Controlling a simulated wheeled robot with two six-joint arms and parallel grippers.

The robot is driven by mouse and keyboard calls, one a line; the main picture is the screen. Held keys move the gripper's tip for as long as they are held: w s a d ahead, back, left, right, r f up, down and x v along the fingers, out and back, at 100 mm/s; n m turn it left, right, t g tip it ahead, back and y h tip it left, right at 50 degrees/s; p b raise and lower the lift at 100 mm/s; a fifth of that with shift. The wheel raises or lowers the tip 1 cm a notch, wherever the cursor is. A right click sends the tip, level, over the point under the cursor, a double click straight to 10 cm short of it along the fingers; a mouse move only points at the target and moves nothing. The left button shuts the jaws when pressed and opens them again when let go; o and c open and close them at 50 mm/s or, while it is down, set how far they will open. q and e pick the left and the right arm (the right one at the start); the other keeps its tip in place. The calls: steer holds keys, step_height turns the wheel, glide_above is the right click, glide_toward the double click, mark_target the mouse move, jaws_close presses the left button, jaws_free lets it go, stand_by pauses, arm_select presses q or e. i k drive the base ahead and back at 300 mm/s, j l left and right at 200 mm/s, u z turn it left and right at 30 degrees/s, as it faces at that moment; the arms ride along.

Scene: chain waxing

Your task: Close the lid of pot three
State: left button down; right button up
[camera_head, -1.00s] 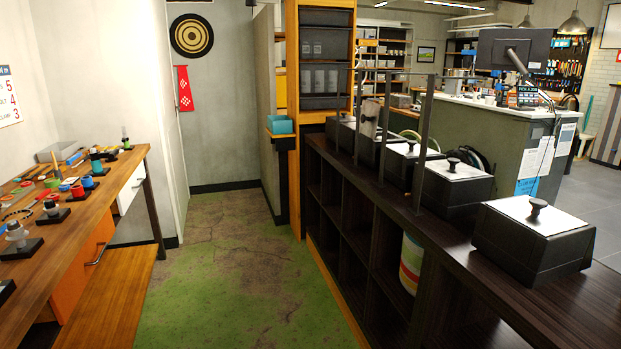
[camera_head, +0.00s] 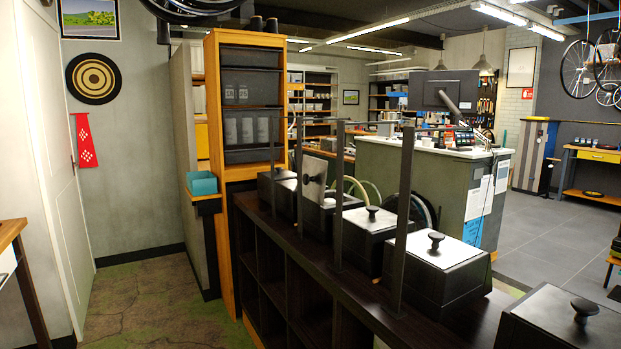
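Several black box-shaped pots stand in a row on a dark shelf unit (camera_head: 268,240). One pot toward the far end (camera_head: 323,226) has its lid (camera_head: 314,170) standing up open, with a dark knob on its face. The lids of the pot just nearer (camera_head: 365,245) and the larger pot nearer still (camera_head: 432,283) lie flat with knobs up. The nearest pot (camera_head: 540,322) also has its lid flat and is cut off by the frame edge. No numbers are readable on the pots. Neither of my grippers shows.
Dark upright posts (camera_head: 402,215) stand along the shelf unit beside the pots. An orange-framed cabinet (camera_head: 215,120) stands at its far end. A green-sided counter (camera_head: 430,185) is behind the pots. Floor (camera_head: 140,305) is clear to the left of the shelf.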

mark_target(314, 169)
steer(key=i+z, duration=0.1)
steer(key=z, duration=0.25)
steer(key=j+z, duration=0.15)
steer(key=z, duration=0.2)
steer(key=i+j+z, duration=0.1)
steer(key=z, duration=0.25)
steer(key=i+j+z, duration=0.2)
steer(key=j, duration=0.4)
steer(key=i+j+z, duration=0.25)
steer(key=j, duration=0.35)
steer(key=j+z, duration=0.2)
steer(key=j, duration=0.4)
steer(key=j+z, duration=0.2)
steer(key=j, duration=0.4)
steer(key=i, duration=0.05)
